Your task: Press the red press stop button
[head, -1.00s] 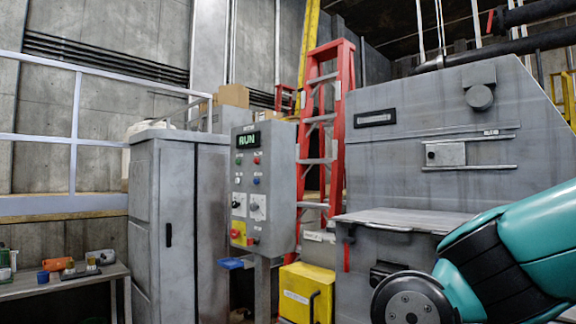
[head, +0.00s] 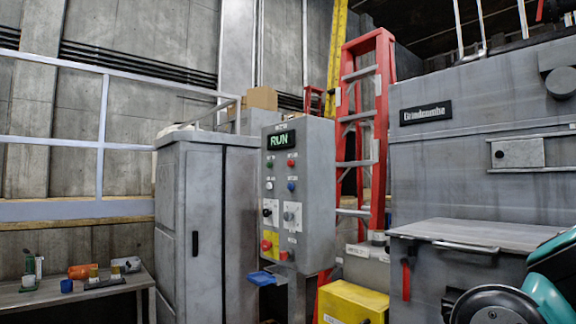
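A grey control panel (head: 313,200) stands on a post near the middle of the head view. Its display (head: 280,140) reads RUN in green. A small red button (head: 291,163) sits at the upper right of its face, beside a green one (head: 269,164). A larger red button (head: 266,245) sits on a yellow plate at the lower left. Another small red part (head: 283,255) is to its right. The labels are too small to read, so I cannot tell which red one is the press stop. My gripper is out of view; only part of my teal arm shows at lower right.
A grey cabinet (head: 223,230) stands left of the panel. A blue tray (head: 262,278) juts out below it. A yellow box (head: 350,303), a red ladder (head: 383,130) and the large grey compactor (head: 450,185) are to the right. A bench (head: 75,293) with small items is at far left.

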